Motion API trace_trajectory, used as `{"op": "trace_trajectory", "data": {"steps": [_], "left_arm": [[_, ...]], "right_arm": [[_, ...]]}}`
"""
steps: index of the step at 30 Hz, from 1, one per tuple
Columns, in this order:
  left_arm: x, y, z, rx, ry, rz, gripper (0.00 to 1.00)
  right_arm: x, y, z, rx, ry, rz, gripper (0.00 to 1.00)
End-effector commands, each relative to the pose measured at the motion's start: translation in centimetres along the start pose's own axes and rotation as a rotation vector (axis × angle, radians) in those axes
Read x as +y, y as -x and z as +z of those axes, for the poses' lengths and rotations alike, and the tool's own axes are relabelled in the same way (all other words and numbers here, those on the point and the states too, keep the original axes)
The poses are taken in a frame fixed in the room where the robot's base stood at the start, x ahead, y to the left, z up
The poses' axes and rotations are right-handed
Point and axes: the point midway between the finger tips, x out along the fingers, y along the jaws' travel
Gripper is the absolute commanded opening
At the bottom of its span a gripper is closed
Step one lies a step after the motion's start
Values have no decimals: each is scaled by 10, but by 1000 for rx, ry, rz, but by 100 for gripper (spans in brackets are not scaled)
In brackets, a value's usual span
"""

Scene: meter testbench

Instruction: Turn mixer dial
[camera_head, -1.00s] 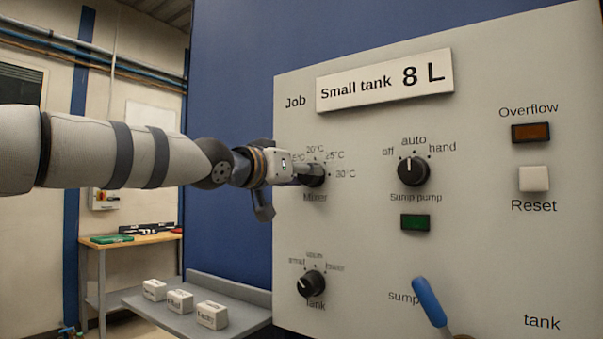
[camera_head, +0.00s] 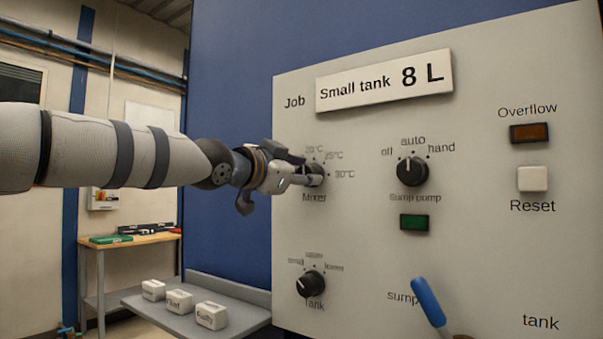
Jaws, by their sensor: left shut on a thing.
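The mixer dial (camera_head: 317,170) is a black knob at the upper left of the grey panel, above the label "Mixer". Marks for 20°C, 25°C and 30°C show around it; part of the scale at its left is hidden behind my gripper. My left gripper (camera_head: 312,178) reaches in from the left and is shut on the mixer dial. Its fingers cover much of the knob, so I cannot tell where the dial points. My right gripper is not in view.
The panel also carries the sump pump dial (camera_head: 412,171), pointing near auto, the tank dial (camera_head: 311,284), a green lamp (camera_head: 414,222), an orange overflow lamp (camera_head: 530,133), a white reset button (camera_head: 532,179) and a blue-handled lever (camera_head: 428,302). A grey shelf (camera_head: 240,325) holds white blocks (camera_head: 180,302).

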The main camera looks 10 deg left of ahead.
Motion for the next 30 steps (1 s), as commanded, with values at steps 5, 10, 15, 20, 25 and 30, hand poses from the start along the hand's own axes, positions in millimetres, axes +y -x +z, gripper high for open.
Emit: {"op": "trace_trajectory", "data": {"steps": [5,10,15,20,25,30], "left_arm": [[0,0,0,0,-34,0,6],[0,0,0,0,-43,0,6],[0,0,0,0,-43,-1,6],[0,0,0,0,-42,-1,43],[0,0,0,0,-42,0,54],[0,0,0,0,-42,0,54]], "right_arm": [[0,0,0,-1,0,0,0],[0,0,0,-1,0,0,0],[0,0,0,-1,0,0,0],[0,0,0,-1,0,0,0],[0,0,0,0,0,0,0],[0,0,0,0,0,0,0]]}}
